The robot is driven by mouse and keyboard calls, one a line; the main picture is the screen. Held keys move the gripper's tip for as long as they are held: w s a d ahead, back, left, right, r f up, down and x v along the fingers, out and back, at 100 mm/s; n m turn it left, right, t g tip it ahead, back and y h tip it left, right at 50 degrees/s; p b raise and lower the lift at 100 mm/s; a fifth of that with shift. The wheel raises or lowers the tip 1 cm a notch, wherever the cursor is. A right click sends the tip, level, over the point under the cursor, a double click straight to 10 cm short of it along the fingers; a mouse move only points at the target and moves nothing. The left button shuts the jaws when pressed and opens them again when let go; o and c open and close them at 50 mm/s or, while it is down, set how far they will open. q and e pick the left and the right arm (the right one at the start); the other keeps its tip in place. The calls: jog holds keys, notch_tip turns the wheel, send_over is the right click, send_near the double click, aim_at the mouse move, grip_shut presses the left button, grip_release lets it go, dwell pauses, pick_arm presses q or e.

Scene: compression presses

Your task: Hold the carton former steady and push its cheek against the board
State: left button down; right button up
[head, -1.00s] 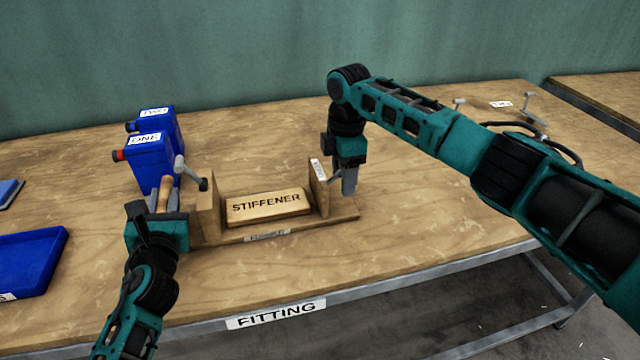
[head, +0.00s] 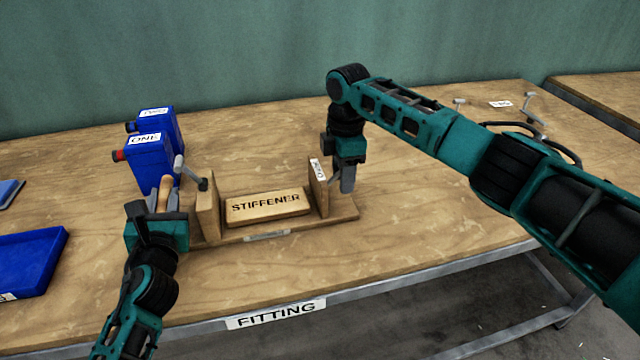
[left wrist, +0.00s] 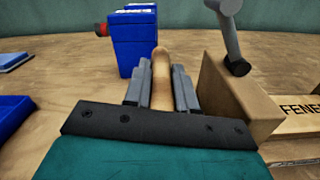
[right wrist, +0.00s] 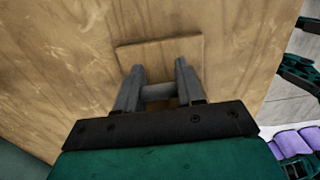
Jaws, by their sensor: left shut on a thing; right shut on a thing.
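The carton former is a wooden base (head: 290,229) with a left cheek (head: 206,203) and a right cheek (head: 318,188) standing upright. The board, a wooden block marked STIFFENER (head: 268,206), lies between them. A narrow gap shows at its left end; its right end is close to the right cheek, contact unclear. My left gripper (head: 165,198) is shut on an upright wooden handle (left wrist: 161,75) left of the left cheek. My right gripper (head: 347,180) is at the right cheek's outer side, shut on a grey bar (right wrist: 158,92). The bar's attachment is hidden.
Blue containers marked ONE (head: 148,160) and TWO (head: 160,118) stand behind the left gripper. A grey clamp lever (head: 190,173) rises by the left cheek. A blue tray (head: 30,262) lies at left. The bench right of the former is clear near the front edge.

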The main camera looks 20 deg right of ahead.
jog(key=shift+a, duration=1.4)
jog(key=o, duration=1.2)
jog(key=shift+d, duration=0.1)
jog(key=shift+o, duration=0.2)
notch_tip(320, 180, up, 12)
pick_arm(q)
jog(key=c, duration=0.8)
grip_release()
jog(key=shift+c, duration=0.2)
